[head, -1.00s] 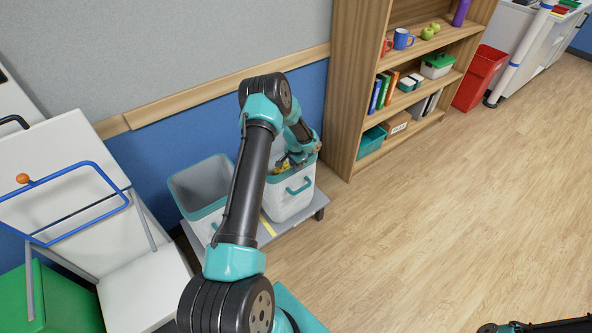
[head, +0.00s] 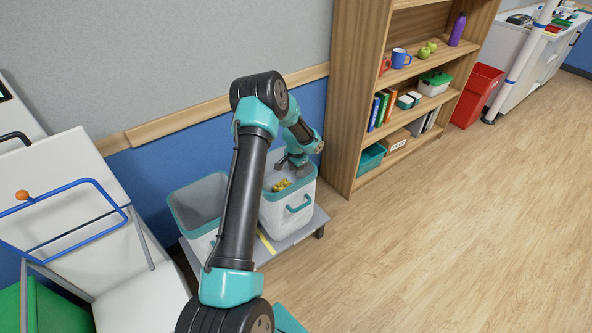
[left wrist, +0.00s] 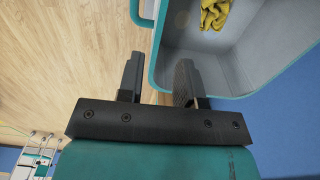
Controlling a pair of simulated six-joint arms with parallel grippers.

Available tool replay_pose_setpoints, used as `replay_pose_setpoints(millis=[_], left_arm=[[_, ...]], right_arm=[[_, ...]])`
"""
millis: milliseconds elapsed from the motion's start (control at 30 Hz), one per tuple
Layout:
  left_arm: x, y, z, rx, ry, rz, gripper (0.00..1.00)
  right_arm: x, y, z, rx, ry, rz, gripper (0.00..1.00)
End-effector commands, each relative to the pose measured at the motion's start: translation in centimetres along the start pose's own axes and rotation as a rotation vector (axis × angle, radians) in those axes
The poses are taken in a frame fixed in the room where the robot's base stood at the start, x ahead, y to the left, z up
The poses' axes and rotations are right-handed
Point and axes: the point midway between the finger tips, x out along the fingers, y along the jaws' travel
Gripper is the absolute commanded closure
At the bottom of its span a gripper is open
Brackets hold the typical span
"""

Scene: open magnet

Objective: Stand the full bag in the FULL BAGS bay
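A white box-like bag with a teal rim and teal handle (head: 288,213) stands upright at the right end of a low grey bench; yellow stuff (head: 282,185) lies inside it. It also fills the upper right of the left wrist view (left wrist: 240,72), with the yellow stuff (left wrist: 214,13) deep inside. My left gripper (head: 293,163) is at its back rim. In the left wrist view its fingers (left wrist: 158,82) are apart, with the rim between them, one finger outside and one overlapping the inside. Contact cannot be told. No FULL BAGS lettering is readable. My right gripper is out of view.
A similar container (head: 198,200), apparently empty, stands left of the bag, behind my left arm. Yellow tape (head: 266,243) marks the bench (head: 292,236) between them. A wooden shelf (head: 345,110) rises close on the right. A white cart with blue rail (head: 85,225) is at left. Floor at right is clear.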

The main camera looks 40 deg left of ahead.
Motion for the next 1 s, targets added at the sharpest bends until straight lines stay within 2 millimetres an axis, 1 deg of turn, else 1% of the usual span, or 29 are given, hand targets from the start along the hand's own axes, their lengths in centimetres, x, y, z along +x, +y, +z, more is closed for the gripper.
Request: replay_pose_setpoints(millis=[233, 267, 367, 467, 500, 567, 600, 667, 700, 767, 800, 867, 900, 1000], left_arm=[[0.1, 0.2, 0.0, 0.000, 0.001, 0.002, 0.67], [0.2, 0.4, -0.1, 0.000, 0.002, 0.005, 0.67], [0.9, 2.4, -0.2, -0.001, 0.014, 0.030, 0.67], [2.2, 6.7, -0.4, -0.007, 0.039, 0.083, 0.67], [2.8, 9.0, -0.3, -0.013, 0.050, 0.111, 0.67], [3.7, 12.9, 0.1, -0.029, 0.068, 0.156, 0.67], [4.2, 15.6, 0.5, -0.041, 0.078, 0.187, 0.67], [4.9, 19.7, 1.5, -0.067, 0.091, 0.231, 0.67], [5.2, 22.3, 2.3, -0.085, 0.097, 0.257, 0.67], [5.4, 26.0, 3.9, -0.118, 0.101, 0.291, 0.67], [5.5, 28.2, 5.0, -0.140, 0.102, 0.309, 0.67], [5.4, 31.3, 7.0, -0.176, 0.099, 0.332, 0.67], [5.3, 33.2, 8.4, -0.199, 0.097, 0.342, 0.67], [4.6, 36.8, 11.9, -0.253, 0.087, 0.353, 0.67]], right_arm=[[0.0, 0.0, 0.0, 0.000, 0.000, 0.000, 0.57], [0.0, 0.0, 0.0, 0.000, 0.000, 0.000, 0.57], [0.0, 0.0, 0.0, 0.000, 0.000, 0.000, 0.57], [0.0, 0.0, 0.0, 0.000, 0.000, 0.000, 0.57], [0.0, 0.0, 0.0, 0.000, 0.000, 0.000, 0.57], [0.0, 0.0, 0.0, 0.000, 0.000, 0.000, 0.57], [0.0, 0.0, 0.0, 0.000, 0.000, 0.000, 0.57], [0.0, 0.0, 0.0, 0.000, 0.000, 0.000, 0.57], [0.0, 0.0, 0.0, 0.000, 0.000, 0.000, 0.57], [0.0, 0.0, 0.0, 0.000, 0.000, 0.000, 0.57], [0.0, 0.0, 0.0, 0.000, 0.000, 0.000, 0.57], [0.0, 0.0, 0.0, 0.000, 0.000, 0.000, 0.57], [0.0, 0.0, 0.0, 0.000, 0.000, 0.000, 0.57], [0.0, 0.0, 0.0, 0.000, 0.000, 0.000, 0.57]])
